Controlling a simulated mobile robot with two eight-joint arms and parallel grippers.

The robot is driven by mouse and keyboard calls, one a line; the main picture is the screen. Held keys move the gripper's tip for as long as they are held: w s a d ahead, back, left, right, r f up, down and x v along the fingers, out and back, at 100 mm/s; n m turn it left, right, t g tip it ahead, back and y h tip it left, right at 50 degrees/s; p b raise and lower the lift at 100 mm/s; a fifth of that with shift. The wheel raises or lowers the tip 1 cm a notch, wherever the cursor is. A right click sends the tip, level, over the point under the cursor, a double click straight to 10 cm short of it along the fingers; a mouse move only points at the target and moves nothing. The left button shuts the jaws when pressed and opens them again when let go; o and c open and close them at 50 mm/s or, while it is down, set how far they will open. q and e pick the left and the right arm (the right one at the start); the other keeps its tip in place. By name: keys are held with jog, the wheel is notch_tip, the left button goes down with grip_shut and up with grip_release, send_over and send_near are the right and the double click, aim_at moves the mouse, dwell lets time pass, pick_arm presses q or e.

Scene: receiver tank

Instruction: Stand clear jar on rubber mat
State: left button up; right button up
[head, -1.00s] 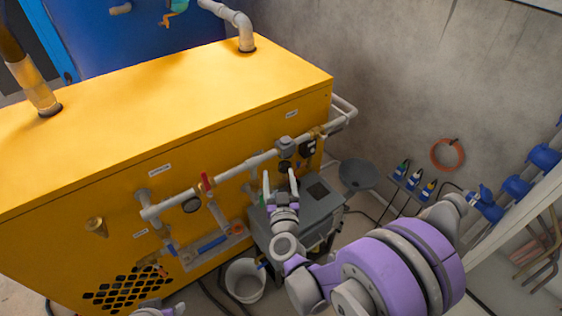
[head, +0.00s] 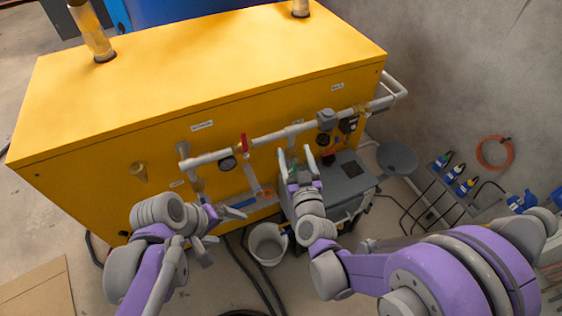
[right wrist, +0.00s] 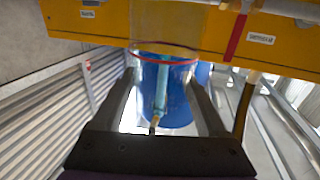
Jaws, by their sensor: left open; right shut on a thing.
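My right gripper (head: 297,158) is shut on the clear jar (right wrist: 165,85) in front of the yellow cabinet. In the right wrist view the jar shows as a see-through shape with a thin reddish rim between the fingers, and blue shows through it. In the head view the jar is only a faint greenish patch between the fingers. My left gripper (head: 224,230) is open and empty, low in front of the cabinet. I cannot pick out the rubber mat with certainty; a dark curved edge (head: 243,313) shows at the bottom of the head view.
The yellow cabinet (head: 200,75) carries pipes, a gauge and a red-handled valve (head: 244,144). A grey box (head: 343,182) stands below my right gripper, with a white bucket (head: 268,243) beside it. Black hoses cross the floor. A brown sheet (head: 38,290) lies at lower left.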

pick_arm(q)
jog(key=w+d+n+g+h, duration=0.3)
jog(key=w+d+n+h, duration=0.3)
jog(key=w, duration=0.3)
jog(key=w+d+n+g+h, duration=0.3)
jog(key=w+d+n+h, duration=0.1)
jog(key=w+d+h, duration=0.4)
jog(key=d+g, duration=0.1)
jog(key=d, duration=0.6)
jog(key=shift+s+d+r+m, duration=0.2)
jog(key=shift+s+d+m, duration=0.1)
jog(key=shift+d, duration=0.1)
jog(key=shift+w, duration=0.1)
jog(key=c, duration=1.3)
pick_arm(e)
jog(key=o, duration=1.3)
jog(key=shift+s, duration=0.15)
